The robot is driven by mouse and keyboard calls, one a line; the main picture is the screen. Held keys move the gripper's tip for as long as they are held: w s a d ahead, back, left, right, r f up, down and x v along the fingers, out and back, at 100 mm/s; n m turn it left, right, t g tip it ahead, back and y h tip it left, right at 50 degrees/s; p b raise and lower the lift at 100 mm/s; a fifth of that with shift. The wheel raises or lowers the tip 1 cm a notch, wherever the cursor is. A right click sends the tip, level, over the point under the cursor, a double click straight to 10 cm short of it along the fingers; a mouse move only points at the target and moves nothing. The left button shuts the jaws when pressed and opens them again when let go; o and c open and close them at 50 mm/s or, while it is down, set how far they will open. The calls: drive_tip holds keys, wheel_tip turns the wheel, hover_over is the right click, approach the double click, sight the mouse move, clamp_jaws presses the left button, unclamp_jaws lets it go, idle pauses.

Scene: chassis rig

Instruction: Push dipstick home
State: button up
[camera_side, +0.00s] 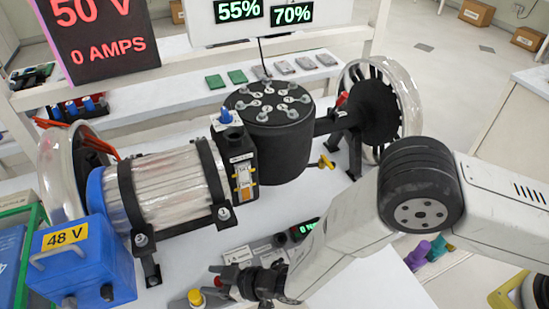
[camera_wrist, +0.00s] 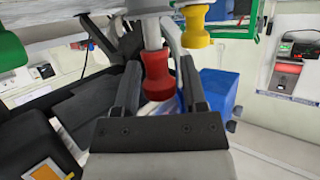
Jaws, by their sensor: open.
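A small yellow handle (camera_side: 326,162) sticks out at the lower right of the black cylinder (camera_side: 272,140) in the side view; it may be the dipstick, but its stem and depth are hard to see. My gripper (camera_side: 222,280) is at the bottom of the side view, low over the bench front and well apart from that handle. In the wrist view my gripper (camera_wrist: 160,72) is open, with a red knob (camera_wrist: 157,75) on a grey stem showing between its fingers. I cannot tell whether the fingers touch the knob.
A yellow knob (camera_side: 195,298) stands beside my gripper. A blue 48 V box (camera_side: 85,265) and a ribbed motor (camera_side: 165,185) lie left. A clear-rimmed wheel (camera_side: 405,95) is at the right. A green knob (camera_wrist: 10,50) shows in the wrist view.

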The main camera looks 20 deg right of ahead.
drive_tip(key=shift+w, duration=0.1)
idle(0.5)
clamp_jaws()
drive_tip(key=shift+a, duration=0.1)
drive_tip(key=shift+r, duration=0.6)
drive_tip(key=s+d+r, duration=1)
drive_tip(key=r, duration=0.1)
drive_tip(key=shift+r, duration=0.35)
drive_tip(key=shift+w, duration=0.1)
idle(0.3)
